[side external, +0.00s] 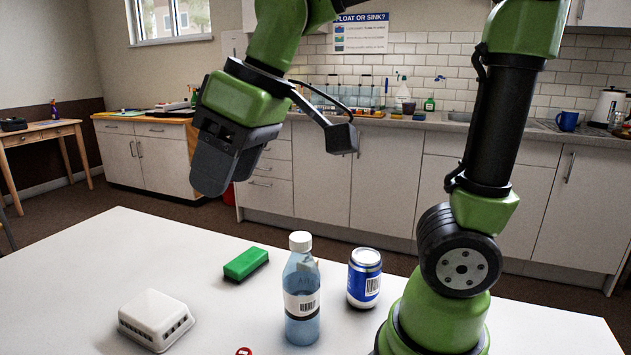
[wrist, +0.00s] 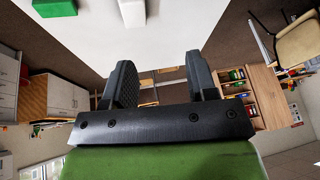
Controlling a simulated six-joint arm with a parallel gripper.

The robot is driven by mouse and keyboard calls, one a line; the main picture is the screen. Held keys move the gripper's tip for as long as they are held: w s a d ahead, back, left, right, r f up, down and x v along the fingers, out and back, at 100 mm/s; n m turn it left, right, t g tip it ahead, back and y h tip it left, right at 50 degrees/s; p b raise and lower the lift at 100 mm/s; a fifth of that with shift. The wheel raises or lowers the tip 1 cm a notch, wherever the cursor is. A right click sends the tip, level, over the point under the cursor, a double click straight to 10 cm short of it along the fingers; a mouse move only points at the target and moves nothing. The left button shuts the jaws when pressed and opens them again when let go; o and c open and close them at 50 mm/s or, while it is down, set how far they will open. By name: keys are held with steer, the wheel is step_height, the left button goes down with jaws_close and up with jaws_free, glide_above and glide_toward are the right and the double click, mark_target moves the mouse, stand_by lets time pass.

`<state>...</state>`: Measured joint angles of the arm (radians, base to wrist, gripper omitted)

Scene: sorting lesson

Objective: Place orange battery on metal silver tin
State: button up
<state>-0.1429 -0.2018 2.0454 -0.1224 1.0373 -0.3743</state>
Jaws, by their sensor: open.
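I see no orange battery and no plain silver tin in either view. My gripper (side external: 212,180) hangs above the far left part of the white table in the side view, clear of everything on it. In the wrist view my gripper (wrist: 158,72) has its two dark fingers wide apart, with nothing between them. A blue can with silver ends (side external: 364,279) stands upright on the table, to the right of a clear bottle.
The clear bottle (side external: 301,300) with blue liquid stands upright on the table (side external: 60,275). A green block (side external: 246,263) lies behind it to the left; a white slotted box (side external: 156,320) sits front left. A small red thing (side external: 243,351) is cut off by the bottom edge.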

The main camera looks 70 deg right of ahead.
steer(key=s+d+f+m+t, duration=0.1)
steer(key=s+d+m+t, duration=0.1)
steer(key=s+m, duration=0.3)
steer(key=shift+s+d+f+m+t, duration=0.3)
steer(key=shift+s+d+m, duration=0.1)
steer(key=shift+s, duration=1.7)
